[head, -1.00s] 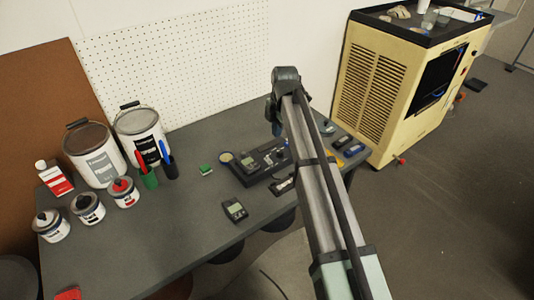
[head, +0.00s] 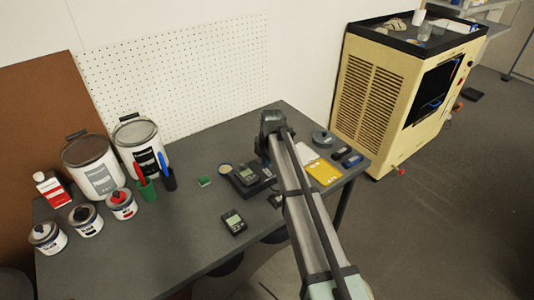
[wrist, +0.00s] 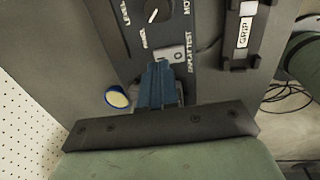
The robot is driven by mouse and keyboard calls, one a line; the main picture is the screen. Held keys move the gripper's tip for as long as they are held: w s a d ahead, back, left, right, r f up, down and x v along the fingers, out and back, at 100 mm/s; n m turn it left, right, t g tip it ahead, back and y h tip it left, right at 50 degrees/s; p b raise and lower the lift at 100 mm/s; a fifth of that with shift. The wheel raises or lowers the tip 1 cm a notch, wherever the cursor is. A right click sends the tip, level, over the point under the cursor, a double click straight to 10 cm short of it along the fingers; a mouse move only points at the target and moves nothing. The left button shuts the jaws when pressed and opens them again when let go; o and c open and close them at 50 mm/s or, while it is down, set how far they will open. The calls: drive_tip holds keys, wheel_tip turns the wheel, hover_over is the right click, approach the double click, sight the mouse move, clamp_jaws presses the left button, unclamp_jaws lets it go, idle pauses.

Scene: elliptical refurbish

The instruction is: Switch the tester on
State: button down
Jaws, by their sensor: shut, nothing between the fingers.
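The tester appears to be the dark unit (head: 266,185) on the grey table in the head view, partly hidden by my arm. In the wrist view its dark panel (wrist: 128,42) carries a round dial (wrist: 157,10) and a small light-grey switch or button (wrist: 172,54) beside lettering that seems to read "DISPLAY TEST". My gripper (wrist: 160,66) is shut and empty, its blue fingers over the panel just beside that switch. I cannot tell whether they touch it. In the head view the fingertips are hidden behind or below my arm.
A pale round disc (wrist: 117,97) lies left of the fingers. A black holder marked "GRIP" (wrist: 245,32) stands to the right. A handheld meter (head: 233,222) lies at the table's front. Paint cans (head: 93,165) and pens stand left; a yellow item (head: 324,173) lies right.

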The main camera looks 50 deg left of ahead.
drive_tip(key=shift+a+f, duration=0.15)
drive_tip(key=shift+f, duration=0.9)
